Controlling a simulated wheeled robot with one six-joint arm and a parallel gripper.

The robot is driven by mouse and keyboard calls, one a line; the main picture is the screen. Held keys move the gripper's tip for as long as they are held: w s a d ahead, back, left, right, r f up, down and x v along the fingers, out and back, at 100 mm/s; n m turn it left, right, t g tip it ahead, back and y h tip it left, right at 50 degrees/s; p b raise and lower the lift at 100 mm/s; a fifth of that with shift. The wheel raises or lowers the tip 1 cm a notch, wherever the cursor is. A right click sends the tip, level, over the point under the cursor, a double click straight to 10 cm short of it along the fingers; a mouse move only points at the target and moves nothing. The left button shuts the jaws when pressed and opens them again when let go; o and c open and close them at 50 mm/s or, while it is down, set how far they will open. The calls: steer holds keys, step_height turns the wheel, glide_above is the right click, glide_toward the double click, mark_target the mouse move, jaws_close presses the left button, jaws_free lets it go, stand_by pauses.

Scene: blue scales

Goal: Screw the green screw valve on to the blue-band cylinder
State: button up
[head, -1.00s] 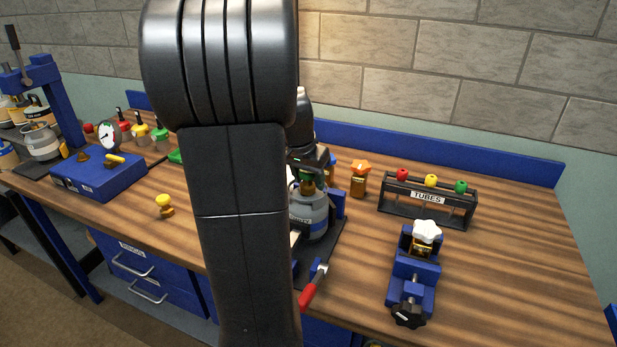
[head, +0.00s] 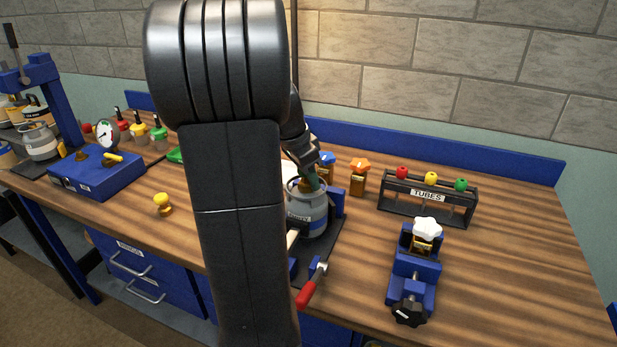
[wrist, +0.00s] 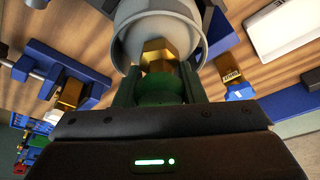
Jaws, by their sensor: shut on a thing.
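The grey cylinder (head: 308,213) with a blue band stands in a dark clamp stand on the bench, partly behind my arm. My gripper (wrist: 160,92) is shut on the green screw valve (wrist: 162,84), with a green finger on each side of its knob. The valve's brass body (wrist: 157,54) points at the collared top of the cylinder (wrist: 190,42) in the wrist view. In the head view my gripper (head: 311,180) is tilted at the cylinder's top. I cannot tell whether the threads are engaged.
A red-handled clamp lever (head: 309,289) sticks out in front. An orange-topped valve (head: 359,176) stands behind right, near a TUBES rack (head: 427,205). A blue vice (head: 413,276) holds a white-knobbed valve (head: 427,230). Bench at far right is clear.

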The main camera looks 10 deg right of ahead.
steer(key=m+g, duration=0.1)
steer(key=m, duration=0.2)
steer(key=m+g, duration=0.1)
steer(key=m, duration=0.3)
steer(key=shift+a+r+p, duration=0.1)
steer(key=shift+p, duration=0.25)
steer(key=m+g+p, duration=0.1)
steer(key=m, duration=0.2)
steer(key=shift+m, duration=0.4)
steer(key=shift+m+g+y+p, duration=0.3)
steer(key=shift+m+y, duration=0.2)
steer(key=shift+m, duration=1)
steer(key=o, duration=1.1)
steer(key=shift+w+a, duration=0.1)
steer(key=shift+w, duration=0.15)
steer(key=shift+o, duration=0.2)
steer(key=shift+s, duration=0.1)
